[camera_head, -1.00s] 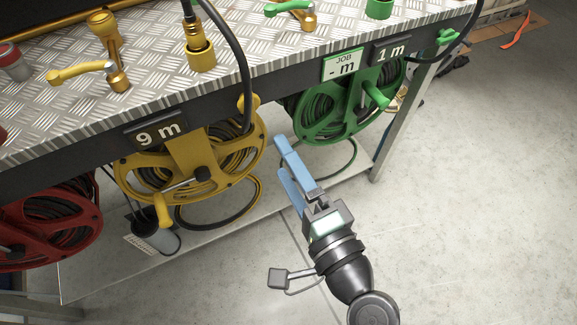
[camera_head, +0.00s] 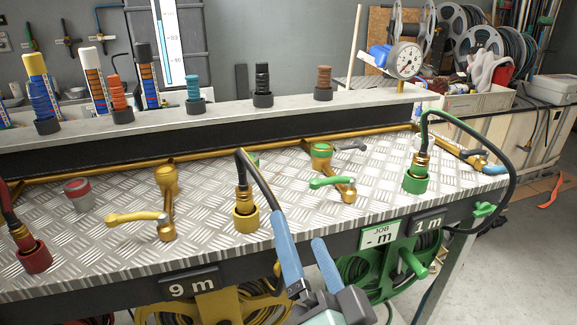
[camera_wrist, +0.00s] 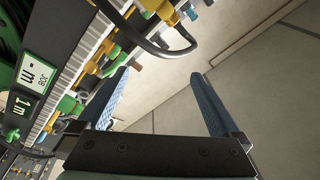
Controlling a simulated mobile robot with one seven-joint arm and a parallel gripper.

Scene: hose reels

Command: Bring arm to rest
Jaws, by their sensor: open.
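My gripper (camera_head: 306,268) has blue fingers and is in front of the bench's front edge, between the yellow and green reels in the head view. Its fingers are apart with nothing between them. In the wrist view the two blue fingers (camera_wrist: 163,95) stand apart, with bare wall beyond the gap. The yellow reel (camera_head: 228,305) is partly cut off by the frame, and the green reel (camera_head: 395,262) is partly hidden behind my gripper.
The diamond-plate bench top (camera_head: 120,225) carries a yellow valve lever (camera_head: 138,217), a green valve lever (camera_head: 331,183) and upright hose ends. A black hose (camera_head: 262,175) arches from the yellow socket (camera_head: 246,217) close to my fingers. Open floor (camera_head: 520,255) lies right of the bench.

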